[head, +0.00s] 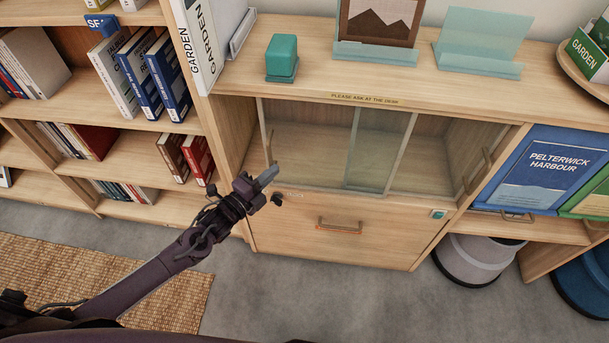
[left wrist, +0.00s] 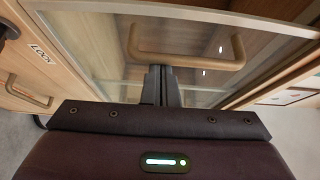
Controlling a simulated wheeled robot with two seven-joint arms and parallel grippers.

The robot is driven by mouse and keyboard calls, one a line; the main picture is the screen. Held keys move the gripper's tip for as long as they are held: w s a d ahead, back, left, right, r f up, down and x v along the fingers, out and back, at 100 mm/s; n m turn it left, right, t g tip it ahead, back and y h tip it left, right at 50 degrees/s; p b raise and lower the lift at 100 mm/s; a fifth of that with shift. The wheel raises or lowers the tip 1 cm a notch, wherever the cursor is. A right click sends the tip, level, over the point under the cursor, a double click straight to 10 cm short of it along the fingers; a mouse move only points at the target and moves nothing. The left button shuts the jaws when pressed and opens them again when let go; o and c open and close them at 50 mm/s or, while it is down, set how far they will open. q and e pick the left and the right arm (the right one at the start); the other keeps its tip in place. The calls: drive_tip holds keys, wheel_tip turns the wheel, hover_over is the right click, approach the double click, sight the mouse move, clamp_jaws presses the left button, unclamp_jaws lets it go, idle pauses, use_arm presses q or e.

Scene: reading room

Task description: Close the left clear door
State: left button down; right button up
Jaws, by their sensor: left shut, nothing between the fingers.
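The left clear door (head: 310,150) is a glass sliding panel in the wooden cabinet. Its left edge stands apart from the cabinet's left side, with a narrow gap there, and its right part overlaps the other clear door (head: 440,150). A wooden bar handle (left wrist: 190,58) is on the left door's left edge; it shows small in the head view (head: 269,148). My left gripper (head: 270,174) is shut and empty, its fingertips close to this handle. In the left wrist view the fingers (left wrist: 160,82) reach the handle's bar; I cannot tell whether they touch. My right gripper is not in view.
A drawer front with a wooden handle (head: 339,225) lies below the doors. A bookshelf (head: 135,120) stands at the left. A teal box (head: 282,57) and display stands sit on the cabinet top. Stools (head: 485,258) are under the right side. Carpet is clear in front.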

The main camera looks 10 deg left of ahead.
use_arm(q)
drive_tip(key=a+b, duration=0.1)
drive_tip(key=a, duration=1)
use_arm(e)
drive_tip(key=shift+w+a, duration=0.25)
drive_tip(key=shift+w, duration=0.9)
use_arm(q)
drive_tip(key=shift+s+a, duration=0.1)
drive_tip(key=shift+a, duration=0.05)
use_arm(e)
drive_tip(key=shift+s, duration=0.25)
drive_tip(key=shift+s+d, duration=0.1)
